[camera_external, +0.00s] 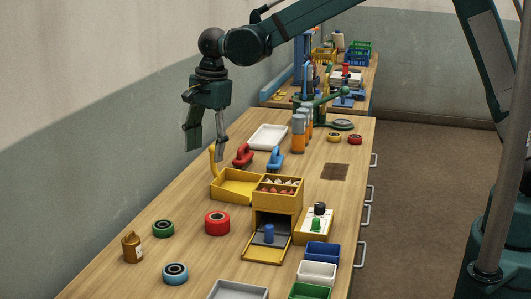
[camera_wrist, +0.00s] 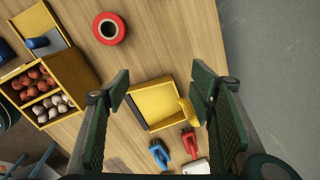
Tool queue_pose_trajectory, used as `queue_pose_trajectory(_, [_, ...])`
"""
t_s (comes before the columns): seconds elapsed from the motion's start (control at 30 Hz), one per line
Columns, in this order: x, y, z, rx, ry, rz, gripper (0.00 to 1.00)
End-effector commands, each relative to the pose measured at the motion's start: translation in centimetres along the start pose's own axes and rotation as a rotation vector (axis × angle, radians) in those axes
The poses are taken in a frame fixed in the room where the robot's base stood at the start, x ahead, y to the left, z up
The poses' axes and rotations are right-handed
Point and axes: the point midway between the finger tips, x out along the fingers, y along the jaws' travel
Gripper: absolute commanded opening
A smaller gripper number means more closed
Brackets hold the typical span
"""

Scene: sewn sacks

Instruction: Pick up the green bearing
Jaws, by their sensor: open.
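The green bearing (camera_external: 163,229) is a small ring with a dark centre. My gripper (camera_external: 206,147) hangs with fingers down, high above the bench, beyond the green bearing and near the yellow tray. In the wrist view my gripper (camera_wrist: 163,108) has its two fingers wide apart with nothing between them but the view of the yellow tray below.
A yellow tray (camera_external: 237,184) and yellow box (camera_external: 277,195) lie beyond. The red bearing also shows in the wrist view (camera_wrist: 109,28). Bare wood surrounds the green bearing.

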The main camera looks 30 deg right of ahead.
Motion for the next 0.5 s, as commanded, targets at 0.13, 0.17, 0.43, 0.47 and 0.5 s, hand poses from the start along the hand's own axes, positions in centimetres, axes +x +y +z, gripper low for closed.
queue_pose_trajectory(0.13, [1.9, -0.6, 4.0, 0.055, 0.006, 0.024, 0.55])
queue_pose_trajectory(0.17, [2.3, -0.7, 4.8, 0.067, 0.007, 0.029, 0.55])
queue_pose_trajectory(0.43, [6.2, -0.7, 11.5, 0.175, 0.028, 0.071, 0.55])
queue_pose_trajectory(0.47, [6.7, -0.6, 12.2, 0.186, 0.03, 0.074, 0.55])
queue_pose_trajectory(0.5, [7.2, -0.5, 13.1, 0.201, 0.034, 0.079, 0.55])
